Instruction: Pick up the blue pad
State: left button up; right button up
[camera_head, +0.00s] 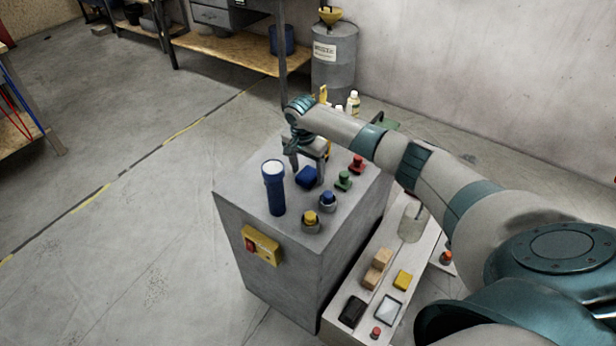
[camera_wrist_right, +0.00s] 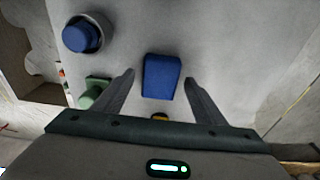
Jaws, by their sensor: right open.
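The blue pad (camera_head: 307,177) is a small dark-blue block on top of the grey cabinet (camera_head: 240,187). In the right wrist view the blue pad (camera_wrist_right: 161,76) lies between and just beyond the two spread fingers. My right gripper (camera_head: 307,163) is over the cabinet top, right at the pad in the head view. In the wrist view my right gripper (camera_wrist_right: 159,82) is open, with nothing between its fingers touching the pad that I can make out. My left gripper is not in view.
A blue flashlight (camera_head: 274,188) stands upright left of the pad. Blue (camera_head: 327,199), yellow (camera_head: 311,219), green (camera_head: 344,180) and red (camera_head: 357,163) knobs stand nearby. A low white bench (camera_head: 381,318) with blocks is at the right. The floor at the left is clear.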

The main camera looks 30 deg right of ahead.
jog(key=shift+c, duration=0.6)
jog(key=c, duration=1)
